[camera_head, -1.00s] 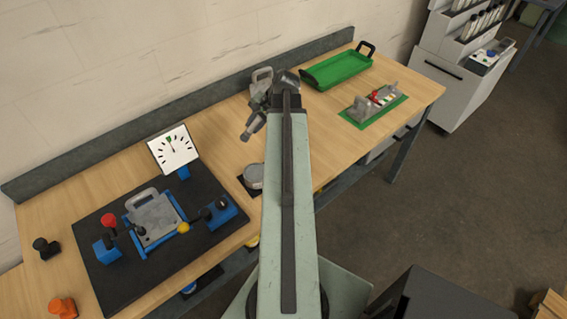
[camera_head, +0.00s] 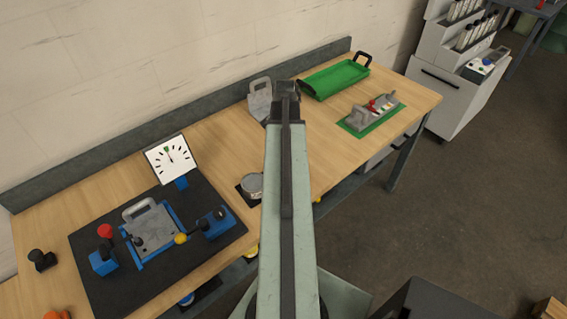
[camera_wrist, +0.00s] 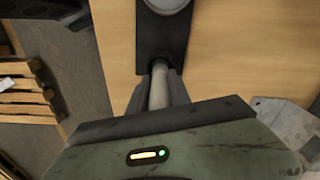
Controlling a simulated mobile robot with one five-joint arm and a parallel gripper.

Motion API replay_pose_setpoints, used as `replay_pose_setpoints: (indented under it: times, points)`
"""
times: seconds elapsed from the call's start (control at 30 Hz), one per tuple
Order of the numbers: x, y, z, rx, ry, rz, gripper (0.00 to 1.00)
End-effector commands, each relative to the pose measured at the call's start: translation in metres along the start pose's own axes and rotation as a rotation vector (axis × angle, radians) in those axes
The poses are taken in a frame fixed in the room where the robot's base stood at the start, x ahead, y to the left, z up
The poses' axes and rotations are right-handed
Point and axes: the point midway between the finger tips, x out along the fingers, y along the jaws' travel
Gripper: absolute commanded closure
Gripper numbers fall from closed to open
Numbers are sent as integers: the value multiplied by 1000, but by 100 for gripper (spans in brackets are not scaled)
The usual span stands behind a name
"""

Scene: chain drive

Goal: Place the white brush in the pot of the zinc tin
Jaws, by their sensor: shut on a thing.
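In the wrist view my gripper (camera_wrist: 158,90) is shut on a pale, round-handled thing, the white brush (camera_wrist: 159,88). Its shaft lies between the two dark fingers; its far end is hidden. In the head view the gripper and brush are hidden behind my arm. The zinc tin (camera_head: 252,183) is a small round grey container on a dark mat, just left of my arm. What looks like the same tin shows at the top edge of the wrist view (camera_wrist: 168,4), ahead of the fingertips. The brush appears apart from it.
A grey metal plate with a handle (camera_head: 259,98) stands by the back ledge. A black board (camera_head: 90,240) with a blue fixture and a dial (camera_head: 167,158) lies left. A green tray (camera_head: 335,80) and a green-based fixture (camera_head: 371,112) are at the right. Bare wood lies between.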

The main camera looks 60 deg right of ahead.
Motion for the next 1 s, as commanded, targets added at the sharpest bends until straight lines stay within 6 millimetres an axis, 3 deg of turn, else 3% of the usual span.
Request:
replay_pose_setpoints:
  times: [0.07, 0.3, 0.67, 0.7, 0.77, 1.0]
  points:
    - [2, 0, 0, 0, 0, 0, 100]
    - [39, 0, 0, -1, 0, -1, 100]
    - [39, -1, 0, -2, 0, -1, 100]
    - [38, -1, 1, -2, 0, -1, 68]
    - [37, -1, 1, -2, 0, -1, 54]
    - [37, -1, 1, -2, 0, -1, 54]
